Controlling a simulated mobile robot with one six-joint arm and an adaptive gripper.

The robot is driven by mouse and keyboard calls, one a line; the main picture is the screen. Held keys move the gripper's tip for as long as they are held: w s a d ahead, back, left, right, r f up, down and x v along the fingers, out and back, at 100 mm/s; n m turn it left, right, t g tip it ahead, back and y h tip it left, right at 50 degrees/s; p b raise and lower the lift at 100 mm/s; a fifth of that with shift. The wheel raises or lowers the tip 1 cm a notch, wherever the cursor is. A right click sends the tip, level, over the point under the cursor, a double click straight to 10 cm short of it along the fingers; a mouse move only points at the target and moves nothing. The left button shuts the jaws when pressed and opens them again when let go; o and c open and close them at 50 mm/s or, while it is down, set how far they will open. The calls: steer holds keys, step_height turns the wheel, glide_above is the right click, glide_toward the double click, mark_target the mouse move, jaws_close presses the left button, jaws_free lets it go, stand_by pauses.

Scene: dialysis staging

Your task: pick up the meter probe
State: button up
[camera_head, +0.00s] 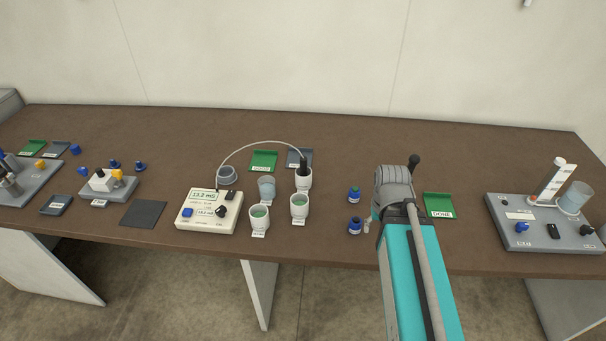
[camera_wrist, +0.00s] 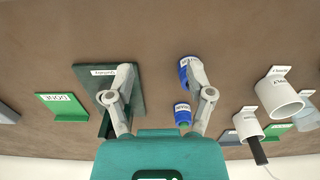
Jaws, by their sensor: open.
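The meter probe (camera_head: 303,166) is a black stick standing in a white labelled cup (camera_head: 303,182) behind the meter's right side. A pale cable (camera_head: 262,143) arches from the meter (camera_head: 209,212) to its top. In the wrist view the dark probe (camera_wrist: 257,151) sticks out of a white cup (camera_wrist: 248,125) at the lower right. My gripper (camera_wrist: 158,68) is open and empty over the table, well to the right of the probe in the head view. In that view my arm hides most of it.
More cups (camera_head: 299,204) stand near the probe's cup. A dark holder (camera_wrist: 92,72) lies beneath my left finger in the wrist view. A green DONE tray (camera_head: 438,205) is right of my arm.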

steer(key=shift+o, duration=0.5)
steer(key=w+a+n+h, duration=0.1)
steer(key=w+n, duration=0.1)
steer(key=w+a+n+t+h+b, duration=0.1)
steer(key=w+a+n, duration=0.1)
steer(key=w+n, duration=0.1)
steer(key=w+a+n+h+b, duration=0.1)
steer(key=w+a+n+h, duration=0.1)
steer(key=n, duration=0.1)
steer(key=shift+w+a+f+t, duration=0.15)
steer(key=shift+a+f+t, duration=0.1)
steer(key=shift+f+t, duration=0.1)
steer(key=w+a+r+n+t+h+b, duration=0.1)
steer(key=w+a+r+n+t+h, duration=0.1)
steer(key=a+n, duration=0.8)
steer(key=w+a+r+n+t+h+b, duration=0.2)
steer(key=w+a+r+n+t, duration=0.3)
steer(key=a+n, duration=0.5)
steer(key=w+a+t, duration=0.1)
steer(key=w+a, duration=0.1)
steer(key=a, duration=0.3)
steer(key=shift+t+h, duration=0.35)
steer(key=shift+h, duration=0.05)
